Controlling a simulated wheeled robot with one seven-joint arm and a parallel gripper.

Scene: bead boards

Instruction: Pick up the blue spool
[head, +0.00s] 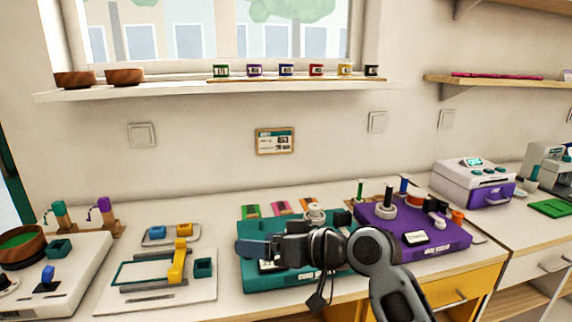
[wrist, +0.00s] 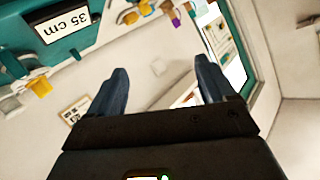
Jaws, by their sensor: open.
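A small blue spool (head: 286,69) with a pale label stands in a row of similar coloured ones on the wooden strip under the window. My gripper (head: 246,249) is in front of the teal board, well below and in front of that row, pointing left. In the wrist view my gripper (wrist: 162,68) has its two dark blue fingers wide apart with nothing between them. The blue spool cannot be made out in the wrist view.
The window shelf (head: 170,92) also holds two wooden bowls (head: 124,77). Below are a teal board (head: 255,281), a purple board (head: 450,240) with upright pegs, and a white board (head: 190,292) with a yellow part. The wall between shelf and counter is mostly clear.

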